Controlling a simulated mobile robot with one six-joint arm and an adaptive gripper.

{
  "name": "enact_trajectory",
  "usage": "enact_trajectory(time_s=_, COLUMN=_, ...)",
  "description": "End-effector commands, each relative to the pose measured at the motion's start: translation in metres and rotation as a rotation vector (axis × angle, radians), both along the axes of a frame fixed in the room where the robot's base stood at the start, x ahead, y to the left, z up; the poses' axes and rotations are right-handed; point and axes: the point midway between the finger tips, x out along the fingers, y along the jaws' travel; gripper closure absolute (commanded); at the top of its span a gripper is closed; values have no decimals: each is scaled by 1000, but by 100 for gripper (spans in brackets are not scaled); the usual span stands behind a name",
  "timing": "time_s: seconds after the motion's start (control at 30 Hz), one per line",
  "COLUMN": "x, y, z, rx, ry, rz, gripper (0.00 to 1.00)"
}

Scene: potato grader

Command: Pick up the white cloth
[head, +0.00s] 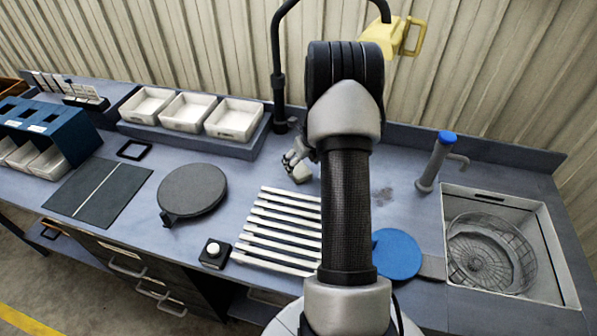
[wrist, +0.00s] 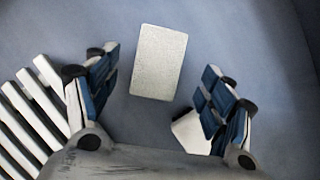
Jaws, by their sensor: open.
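A pale grey-white flat rectangle with a speckled face (wrist: 159,62) lies on the blue-grey worktop in the wrist view. It looks like the white cloth, though I cannot be sure. My gripper (wrist: 158,75) is open and empty above the worktop, with the rectangle between and just beyond its fingertips. A second, brighter white piece (wrist: 190,131) is partly hidden behind the right finger; I cannot tell what it is. In the head view my gripper (head: 292,160) shows only partly beside my arm, and the rectangle cannot be made out.
A white slatted rack (head: 275,232) lies close by, left of my arm. A round dark plate (head: 192,190) is farther left. White bins (head: 233,119) stand behind. A blue disc (head: 397,254), a blue-topped tap (head: 437,155) and a sink with a wire basket (head: 488,252) are right.

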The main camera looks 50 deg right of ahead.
Motion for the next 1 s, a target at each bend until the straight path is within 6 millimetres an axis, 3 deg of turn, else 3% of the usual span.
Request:
enact_trajectory(time_s=0.1, x=9, y=-1, z=-22, rx=2, ry=3, rz=3, gripper=25)
enact_trajectory(time_s=0.23, x=15, y=-3, z=-35, rx=1, ry=2, rz=2, gripper=25)
enact_trajectory(time_s=1.0, x=15, y=-3, z=-39, rx=0, ry=1, rz=0, gripper=25)
